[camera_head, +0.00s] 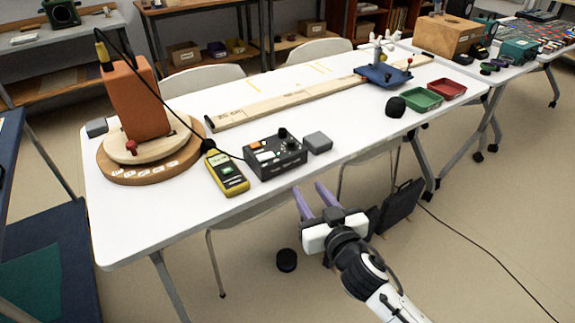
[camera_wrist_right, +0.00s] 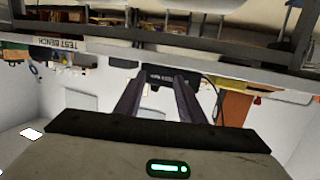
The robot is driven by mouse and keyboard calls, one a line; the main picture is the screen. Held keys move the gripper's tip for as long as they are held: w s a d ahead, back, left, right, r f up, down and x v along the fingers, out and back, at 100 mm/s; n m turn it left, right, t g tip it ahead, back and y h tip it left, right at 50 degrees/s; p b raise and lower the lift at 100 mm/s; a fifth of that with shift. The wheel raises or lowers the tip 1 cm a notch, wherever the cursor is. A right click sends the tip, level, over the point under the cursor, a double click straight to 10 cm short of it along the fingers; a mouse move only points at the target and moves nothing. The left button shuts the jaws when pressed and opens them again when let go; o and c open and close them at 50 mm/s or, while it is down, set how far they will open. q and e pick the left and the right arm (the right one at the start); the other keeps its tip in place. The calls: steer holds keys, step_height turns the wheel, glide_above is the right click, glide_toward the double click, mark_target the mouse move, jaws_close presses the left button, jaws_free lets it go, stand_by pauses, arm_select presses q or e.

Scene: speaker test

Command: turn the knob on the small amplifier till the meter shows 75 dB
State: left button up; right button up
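The small amplifier (camera_head: 270,160) is a dark box on the white table, with a round black knob (camera_head: 282,133) on its top. The yellow sound meter (camera_head: 228,175) lies just left of it; its reading is too small to make out. An orange speaker (camera_head: 137,102) stands on a round wooden base at the table's left end. My right gripper (camera_head: 309,188) is off the table's front edge, short of the amplifier, with purple fingers apart and nothing between them. In the right wrist view, a dark box, apparently the amplifier (camera_wrist_right: 155,74), shows beyond the spread fingers. My left gripper is not in view.
A grey block (camera_head: 317,142) sits right of the amplifier. A black cable runs from the speaker to the amplifier, passing by the meter. A long wooden board (camera_head: 290,101) lies behind. Green (camera_head: 421,102) and red (camera_head: 447,90) trays and a blue stand (camera_head: 383,76) are farther right.

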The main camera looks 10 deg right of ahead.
steer(key=t+b, duration=0.2)
glide_toward(293, 144)
steer(key=w, duration=0.7)
steer(key=w+a, duration=0.1)
steer(key=w, duration=0.3)
steer(key=shift+w, duration=0.15)
